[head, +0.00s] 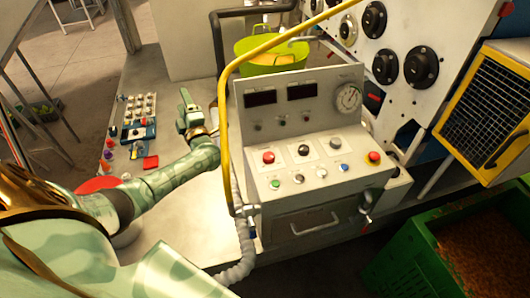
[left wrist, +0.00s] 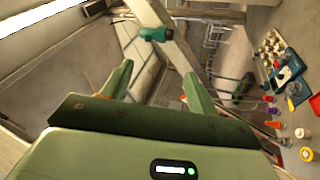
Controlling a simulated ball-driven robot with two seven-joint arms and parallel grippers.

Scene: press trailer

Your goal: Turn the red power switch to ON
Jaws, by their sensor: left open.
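The grey control box (head: 262,190) stands on the bench in the head view. I cannot read the labels, so I cannot tell which red control is the power switch. My left gripper (head: 187,108) is raised left of the box, beyond the yellow pipe, apart from the panel. In the left wrist view its fingers (left wrist: 157,88) are spread with nothing between them. My right gripper is not in view.
A yellow pipe (head: 223,120) and a grey corrugated hose (head: 240,240) run along the box's left side. Small bottles and a tray (head: 138,118) lie on the bench at left. A lime bucket (head: 270,62) stands behind, a green crate (head: 400,260) at lower right.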

